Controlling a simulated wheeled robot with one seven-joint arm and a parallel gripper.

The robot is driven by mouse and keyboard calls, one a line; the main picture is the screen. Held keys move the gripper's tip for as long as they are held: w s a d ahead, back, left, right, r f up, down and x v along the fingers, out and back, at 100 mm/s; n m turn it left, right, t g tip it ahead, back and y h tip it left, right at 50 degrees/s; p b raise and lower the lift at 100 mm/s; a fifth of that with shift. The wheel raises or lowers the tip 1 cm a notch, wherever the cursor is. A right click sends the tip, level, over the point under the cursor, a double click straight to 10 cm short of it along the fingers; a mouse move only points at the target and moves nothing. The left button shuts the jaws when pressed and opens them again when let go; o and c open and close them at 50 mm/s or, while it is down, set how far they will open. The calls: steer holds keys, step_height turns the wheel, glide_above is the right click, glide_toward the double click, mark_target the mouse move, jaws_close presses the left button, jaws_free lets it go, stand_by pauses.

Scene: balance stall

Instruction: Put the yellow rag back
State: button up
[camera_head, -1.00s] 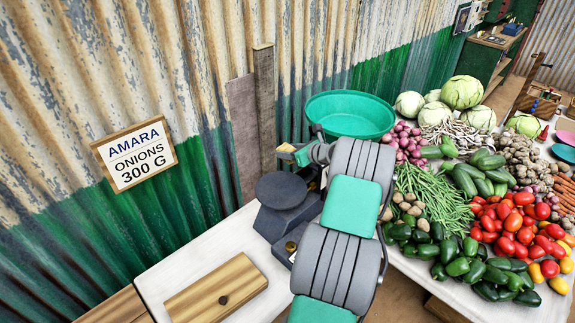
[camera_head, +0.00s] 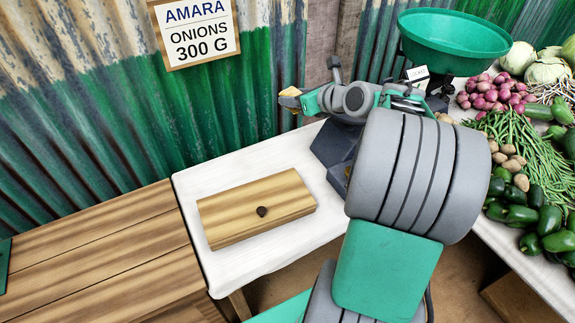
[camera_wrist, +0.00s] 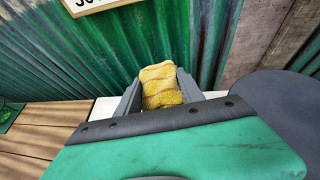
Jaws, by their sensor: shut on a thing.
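My gripper (camera_wrist: 158,92) is shut on the yellow rag (camera_wrist: 161,85), which shows as a textured yellow lump between the two grey fingers in the wrist view. In the head view my gripper is small, left of my wrist, with a bit of the rag (camera_head: 290,91) at its tip. It is held in the air in front of the green corrugated wall, above the back of the white table (camera_head: 270,160). The fingers themselves are hard to make out in the head view.
A wooden box with a dark knob (camera_head: 256,207) lies on the white table. A brown wooden bench (camera_head: 100,260) stands at the left. A scale with a green bowl (camera_head: 455,38) stands behind my arm, vegetables to the right. A sign (camera_head: 194,30) hangs on the wall.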

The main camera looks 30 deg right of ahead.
steer(key=s+a+f+m+h, duration=0.1)
steer(key=s+a+f, duration=0.15)
steer(key=f, duration=0.35)
steer(key=s+a+f+h, duration=0.1)
steer(key=s+f, duration=0.3)
steer(key=f, duration=0.1)
steer(key=b, duration=0.1)
glide_above(288, 151)
steer(key=shift+m, duration=0.4)
steer(key=f, duration=0.9)
steer(key=shift+s+a+f, duration=0.1)
steer(key=shift+s+f, duration=0.15)
steer(key=shift+f, duration=0.05)
steer(key=shift+w+f+b, duration=0.2)
steer(key=shift+f+b, duration=0.2)
steer(key=shift+f, duration=1.3)
steer(key=shift+f, duration=0.25)
steer(key=o, duration=1.3)
steer(key=shift+o, duration=0.2)
steer(key=shift+r, duration=0.1)
